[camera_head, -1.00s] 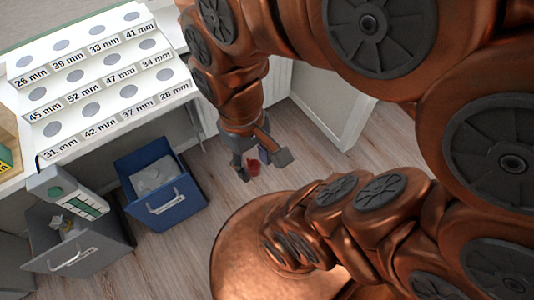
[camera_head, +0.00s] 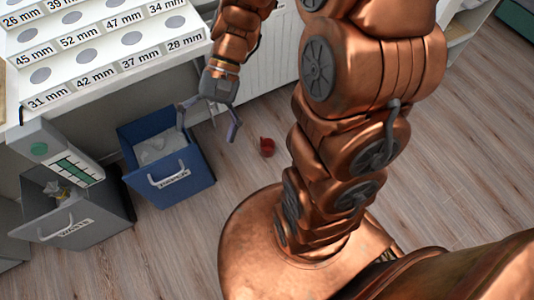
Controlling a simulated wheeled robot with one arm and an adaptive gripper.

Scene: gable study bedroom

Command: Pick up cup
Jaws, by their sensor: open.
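A small red cup (camera_head: 267,147) is on the wooden floor, to the right of the blue bin. Its exact pose is too small to tell. My gripper (camera_head: 208,122) hangs open above the floor, to the left of the cup and beside the blue bin's right edge. Its fingers are spread apart, with nothing seen between them. The right finger is nearer to the cup but apart from it in the picture.
A blue bin (camera_head: 188,186) with pale contents and a grey waste bin (camera_head: 112,214) stand open at the left. Above them is a white stepped board (camera_head: 75,75) with millimetre labels. A white panelled front (camera_head: 270,72) stands behind the cup.

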